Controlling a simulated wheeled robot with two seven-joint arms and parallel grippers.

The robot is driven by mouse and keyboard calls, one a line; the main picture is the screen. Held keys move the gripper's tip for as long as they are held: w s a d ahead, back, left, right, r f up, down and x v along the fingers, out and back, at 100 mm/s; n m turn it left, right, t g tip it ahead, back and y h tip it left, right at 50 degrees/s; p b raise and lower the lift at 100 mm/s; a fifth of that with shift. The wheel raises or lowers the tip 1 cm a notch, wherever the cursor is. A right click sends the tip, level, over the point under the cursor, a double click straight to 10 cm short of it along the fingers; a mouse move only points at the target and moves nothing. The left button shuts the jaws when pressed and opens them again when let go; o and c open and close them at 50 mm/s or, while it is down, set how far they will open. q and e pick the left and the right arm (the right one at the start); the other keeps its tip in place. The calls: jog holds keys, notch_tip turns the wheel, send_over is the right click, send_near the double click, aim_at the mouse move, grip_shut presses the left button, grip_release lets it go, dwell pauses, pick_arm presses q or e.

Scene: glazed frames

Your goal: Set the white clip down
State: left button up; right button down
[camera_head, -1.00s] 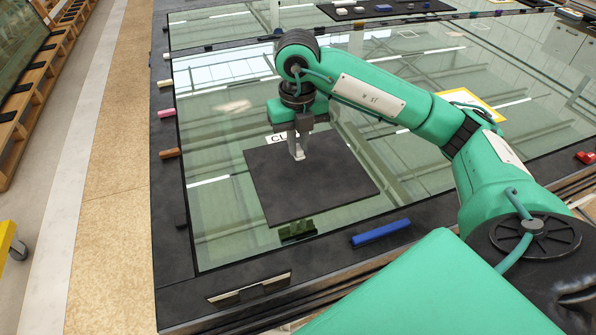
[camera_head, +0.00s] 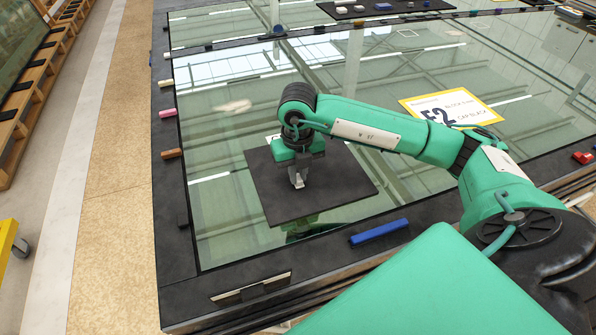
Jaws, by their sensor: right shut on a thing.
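My right gripper (camera_head: 298,182) points down over the black square mat (camera_head: 345,176), which lies on the glass pane. A small pale piece shows at its fingertips, low over or touching the mat. I take it for the white clip, but it is too small to tell it from the fingers. Whether it rests on the mat cannot be told. My left gripper is not in view.
A blue bar (camera_head: 379,231) lies on the dark frame edge in front. A yellow-bordered card (camera_head: 452,108) lies on the glass at the right. Pink (camera_head: 167,113) and brown (camera_head: 171,153) blocks sit along the left frame. A red piece (camera_head: 583,157) lies at the right edge.

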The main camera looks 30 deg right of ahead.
aim_at(298, 177)
jog(key=c, duration=1.9)
grip_release()
jog(key=shift+f, duration=0.2)
jog(key=o, duration=0.4)
jog(key=shift+o, duration=0.2)
jog(key=shift+r, duration=0.1)
jog(key=shift+r, duration=0.25)
notch_tip(298, 177, up, 12)
jog(key=b, duration=0.2)
jog(key=shift+f, duration=0.1)
